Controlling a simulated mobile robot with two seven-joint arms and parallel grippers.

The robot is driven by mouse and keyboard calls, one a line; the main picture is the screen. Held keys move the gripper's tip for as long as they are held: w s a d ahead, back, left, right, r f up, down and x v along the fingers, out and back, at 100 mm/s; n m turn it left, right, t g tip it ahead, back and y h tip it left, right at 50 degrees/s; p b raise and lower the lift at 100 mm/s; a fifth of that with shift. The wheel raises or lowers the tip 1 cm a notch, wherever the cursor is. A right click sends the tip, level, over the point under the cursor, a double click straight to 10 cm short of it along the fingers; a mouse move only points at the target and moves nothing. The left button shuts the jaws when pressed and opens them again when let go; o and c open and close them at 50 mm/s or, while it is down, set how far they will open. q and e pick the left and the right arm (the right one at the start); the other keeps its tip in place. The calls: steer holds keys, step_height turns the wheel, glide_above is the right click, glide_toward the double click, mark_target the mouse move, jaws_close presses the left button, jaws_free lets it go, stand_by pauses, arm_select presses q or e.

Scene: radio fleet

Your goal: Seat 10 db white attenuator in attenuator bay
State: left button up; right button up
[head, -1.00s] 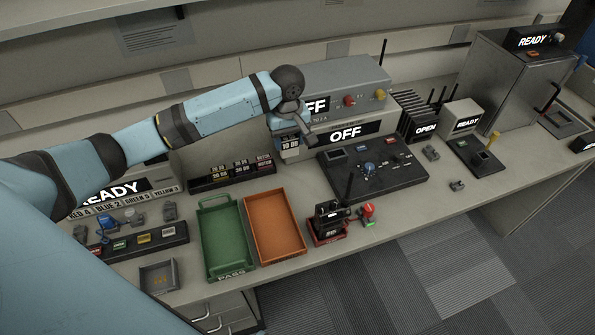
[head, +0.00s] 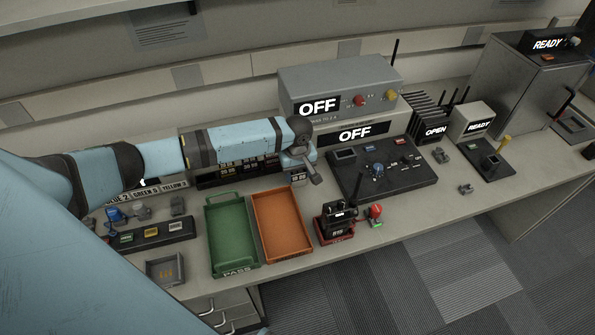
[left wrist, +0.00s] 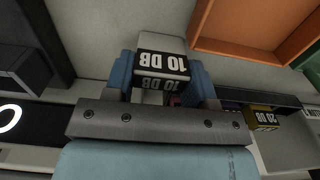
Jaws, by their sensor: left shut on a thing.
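My left gripper (head: 300,163) is shut on the 10 dB white attenuator (head: 298,178), just above or at the bench behind the orange tray; I cannot tell whether it touches the bench. In the left wrist view the attenuator (left wrist: 162,66), with a black "10 DB" label, sits between the two blue fingers of the gripper (left wrist: 163,85). The attenuator rack (head: 235,178) is partly hidden behind my left arm. In the left wrist view a yellow-labelled 20 dB attenuator (left wrist: 264,117) stands in it. I cannot pick out the attenuator bay for certain. My right gripper is not in view.
A dark control panel (head: 350,190) with a blue knob lies right of the gripper. Behind it stand grey boxes with "OFF" displays (head: 355,133). A green tray (head: 212,235) and an orange tray (head: 281,262) lie in front. A radio (head: 338,222) stands right of them.

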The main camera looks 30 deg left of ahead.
arm_select(q)
steer(key=o, duration=0.6)
steer(key=shift+f, duration=0.1)
steer(key=shift+c, duration=0.2)
steer(key=o, duration=0.4)
